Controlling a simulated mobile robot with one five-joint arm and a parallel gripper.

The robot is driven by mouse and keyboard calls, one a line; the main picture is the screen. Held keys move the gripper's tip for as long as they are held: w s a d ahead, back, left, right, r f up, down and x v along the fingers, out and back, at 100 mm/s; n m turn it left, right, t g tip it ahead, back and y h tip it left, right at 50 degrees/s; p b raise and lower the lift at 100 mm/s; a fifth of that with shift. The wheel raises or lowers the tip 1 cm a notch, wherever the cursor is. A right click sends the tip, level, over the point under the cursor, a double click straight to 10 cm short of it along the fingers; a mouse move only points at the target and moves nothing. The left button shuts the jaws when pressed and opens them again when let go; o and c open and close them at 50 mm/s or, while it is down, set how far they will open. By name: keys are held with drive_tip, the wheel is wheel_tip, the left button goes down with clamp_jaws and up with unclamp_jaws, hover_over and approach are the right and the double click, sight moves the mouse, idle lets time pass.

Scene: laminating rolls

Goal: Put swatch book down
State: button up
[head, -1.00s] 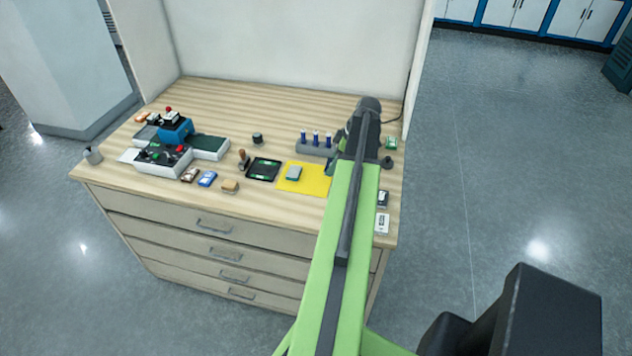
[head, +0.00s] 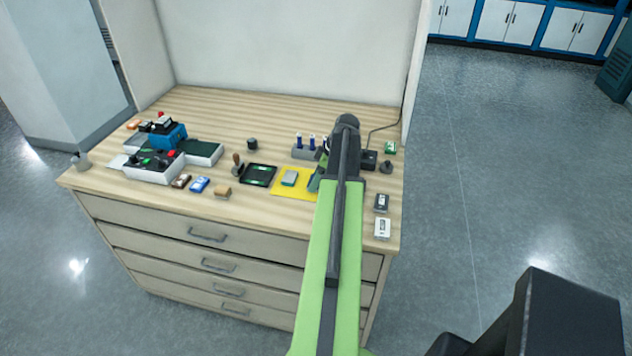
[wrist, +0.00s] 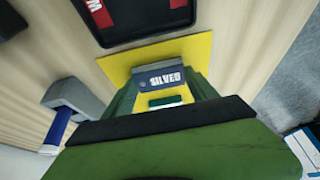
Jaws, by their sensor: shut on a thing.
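The swatch book, a small grey-blue block lettered "SILVEO" (wrist: 160,78), shows between the tips of my green fingers in the wrist view. In the head view it appears as a small grey block (head: 289,178) over the yellow mat (head: 310,194). My gripper (wrist: 163,92) is shut on it, with its fingers at either side; the arm hides part of the gripper in the head view. The yellow mat (wrist: 112,66) spreads beneath the book in the wrist view. I cannot tell whether the book touches the mat.
A black tray (head: 258,175) lies left of the mat, with a wooden-handled stamp (head: 237,166) beside it. A grey holder with blue bottles (head: 306,153) stands behind. Small boxes (head: 382,228) lie at the right edge.

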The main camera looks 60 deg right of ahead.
drive_tip(key=o, duration=1.3)
drive_tip(key=shift+f, duration=0.1)
drive_tip(key=shift+o, duration=0.2)
drive_tip(key=p+v, duration=1.1)
drive_tip(key=v, duration=0.1)
